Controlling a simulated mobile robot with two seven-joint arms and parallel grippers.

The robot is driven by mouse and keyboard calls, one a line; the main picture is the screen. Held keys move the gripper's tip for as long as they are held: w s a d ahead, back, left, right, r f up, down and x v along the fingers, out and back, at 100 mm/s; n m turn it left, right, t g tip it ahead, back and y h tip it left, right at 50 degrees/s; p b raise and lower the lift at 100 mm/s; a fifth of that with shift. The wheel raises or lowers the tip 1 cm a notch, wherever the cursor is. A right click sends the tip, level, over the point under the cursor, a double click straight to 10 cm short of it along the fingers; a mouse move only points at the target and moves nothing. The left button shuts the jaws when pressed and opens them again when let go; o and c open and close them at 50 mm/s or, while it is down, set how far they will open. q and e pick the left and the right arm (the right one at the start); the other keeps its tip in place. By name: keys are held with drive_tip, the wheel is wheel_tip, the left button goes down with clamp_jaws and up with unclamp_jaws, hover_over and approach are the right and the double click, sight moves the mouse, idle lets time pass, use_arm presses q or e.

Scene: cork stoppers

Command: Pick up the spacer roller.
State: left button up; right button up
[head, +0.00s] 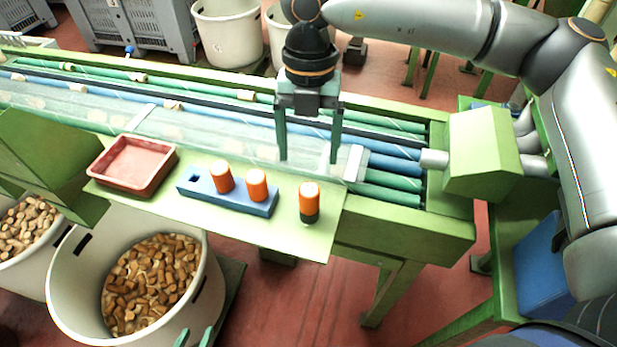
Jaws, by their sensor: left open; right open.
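An orange roller with a dark green lower part (309,204) stands upright and alone near the right end of the light green shelf (250,232). Two similar orange rollers, the left one (221,177) and the right one (257,186), stand upright in a blue block (238,196); the block's left hole is empty. I cannot tell which of these is the spacer roller. My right gripper (308,160) points down, open and empty, above and behind the lone roller. My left gripper (194,338) shows only its green fingertips at the bottom edge, apart and empty.
A red tray (133,185) sits on the shelf's left end. Behind the shelf runs a conveyor with green and blue rollers (394,164) and a clear cover. A white bin of corks (66,293) stands below. The shelf's front right is clear.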

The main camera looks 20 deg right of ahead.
sight(310, 188)
drive_tip(key=f, duration=0.4)
drive_tip(key=s+f, duration=0.1)
drive_tip(key=f, duration=0.1)
drive_tip(key=shift+a+f+p, duration=0.1)
drive_tip(key=shift+p, duration=0.3)
drive_tip(key=shift+w+f+p, duration=0.15)
drive_tip(key=shift+f+p, duration=0.5)
drive_tip(key=shift+f, duration=2.45)
use_arm(q)
drive_tip(key=shift+s+r, duration=0.2)
drive_tip(key=shift+r, duration=0.3)
drive_tip(key=shift+s+r, duration=0.15)
drive_tip(key=shift+r, duration=0.3)
use_arm(e)
drive_tip(key=shift+c, duration=0.3)
clamp_jaws()
